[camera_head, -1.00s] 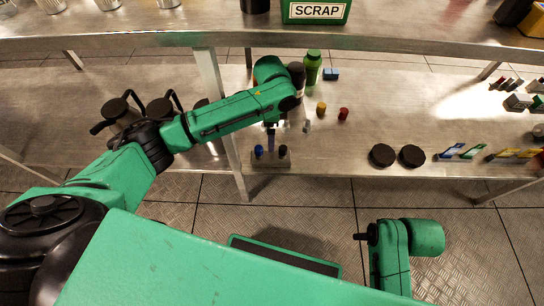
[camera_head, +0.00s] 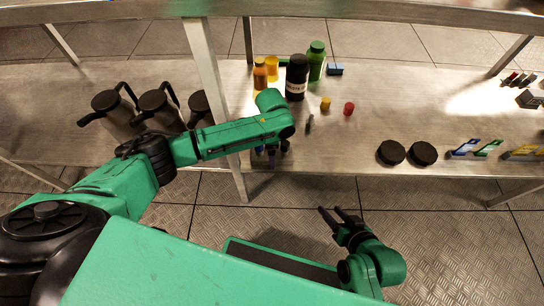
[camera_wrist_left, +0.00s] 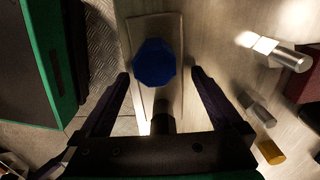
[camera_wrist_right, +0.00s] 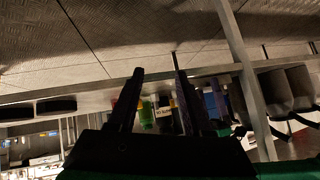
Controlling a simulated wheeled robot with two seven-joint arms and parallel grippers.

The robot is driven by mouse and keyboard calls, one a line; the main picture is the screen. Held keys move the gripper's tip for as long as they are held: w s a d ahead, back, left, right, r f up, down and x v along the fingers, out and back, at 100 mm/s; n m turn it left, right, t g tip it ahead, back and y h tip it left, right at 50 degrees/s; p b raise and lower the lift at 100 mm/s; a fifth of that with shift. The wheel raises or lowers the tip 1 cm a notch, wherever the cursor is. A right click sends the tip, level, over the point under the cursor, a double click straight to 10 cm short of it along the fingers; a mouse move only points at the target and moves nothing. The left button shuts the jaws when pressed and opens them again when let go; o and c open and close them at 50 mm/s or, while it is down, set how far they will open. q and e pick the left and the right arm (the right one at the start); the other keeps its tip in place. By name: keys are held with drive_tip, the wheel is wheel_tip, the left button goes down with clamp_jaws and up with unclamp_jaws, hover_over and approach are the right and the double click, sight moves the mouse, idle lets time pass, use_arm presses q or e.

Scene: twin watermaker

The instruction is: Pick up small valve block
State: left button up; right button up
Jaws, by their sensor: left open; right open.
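The small valve block shows in the left wrist view as a flat grey plate (camera_wrist_left: 141,28) with a blue knob (camera_wrist_left: 154,63) and a dark knob (camera_wrist_left: 163,118) near the palm. My left gripper (camera_wrist_left: 159,76) is open, with its fingers on either side of the plate and blue knob. I cannot tell whether they touch it. In the head view the left wrist covers most of the block; a bit of the blue knob (camera_head: 260,150) shows near the shelf's front edge. My right gripper (camera_head: 331,210) is open and empty in front of the shelf, over the floor.
On the metal shelf (camera_head: 350,145) stand a black bottle (camera_head: 297,78), a green bottle (camera_head: 316,60), and small yellow (camera_head: 325,103) and red (camera_head: 349,108) pieces. Dark jugs (camera_head: 115,110) stand left of the table leg (camera_head: 215,105). Two black discs (camera_head: 392,152) lie to the right.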

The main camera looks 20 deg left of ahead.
use_arm(q)
clamp_jaws()
drive_tip(key=shift+w+r, duration=0.1)
drive_tip(key=shift+r, duration=0.05)
drive_tip(key=shift+r, duration=0.1)
